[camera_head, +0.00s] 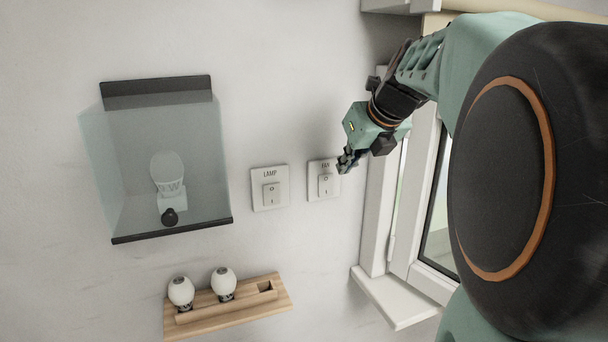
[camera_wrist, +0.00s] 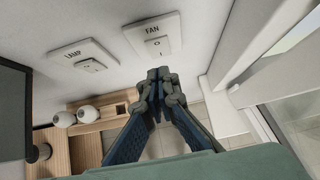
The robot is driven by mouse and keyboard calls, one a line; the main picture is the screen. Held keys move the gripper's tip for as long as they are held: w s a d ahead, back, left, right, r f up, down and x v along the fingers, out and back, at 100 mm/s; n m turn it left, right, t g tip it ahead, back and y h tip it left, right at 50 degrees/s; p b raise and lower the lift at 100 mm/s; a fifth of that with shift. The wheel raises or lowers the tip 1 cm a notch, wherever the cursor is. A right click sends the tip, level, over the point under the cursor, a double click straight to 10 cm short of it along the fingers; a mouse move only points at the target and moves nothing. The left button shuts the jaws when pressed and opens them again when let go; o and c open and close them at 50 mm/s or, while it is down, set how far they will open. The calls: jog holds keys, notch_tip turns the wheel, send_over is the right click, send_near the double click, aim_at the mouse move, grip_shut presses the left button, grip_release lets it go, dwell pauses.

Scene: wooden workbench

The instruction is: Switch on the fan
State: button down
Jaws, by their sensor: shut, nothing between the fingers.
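The fan switch (camera_head: 323,181) is a white wall plate labelled FAN with a rocker marked O and I. It also shows in the wrist view (camera_wrist: 156,40), above my fingertips. My gripper (camera_head: 345,160) is shut and empty, close to the right edge of the fan plate in the head view. In the wrist view its fingertips (camera_wrist: 158,76) are together below the rocker, and whether they touch the plate I cannot tell. The rocker's exact tilt is hard to tell. No fan is in view.
A lamp switch (camera_head: 270,188) sits left of the fan switch. A glass-fronted box (camera_head: 130,160) with a white bulb inside hangs farther left. A wooden shelf (camera_head: 240,311) with two bulbs is below. A window frame (camera_head: 378,220) and sill stand close on the right.

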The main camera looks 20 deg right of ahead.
jog(key=shift+v, duration=0.9)
jog(key=shift+r+p, duration=0.15)
jog(key=shift+p, duration=0.95)
jog(key=p, duration=0.3)
jog(key=shift+s, duration=0.15)
jog(key=s+f+p, duration=0.2)
jog(key=p, duration=0.5)
jog(key=shift+s+f+g, duration=0.15)
jog(key=shift+f+g, duration=0.05)
jog(key=shift+g, duration=0.1)
jog(key=shift+f, duration=0.1)
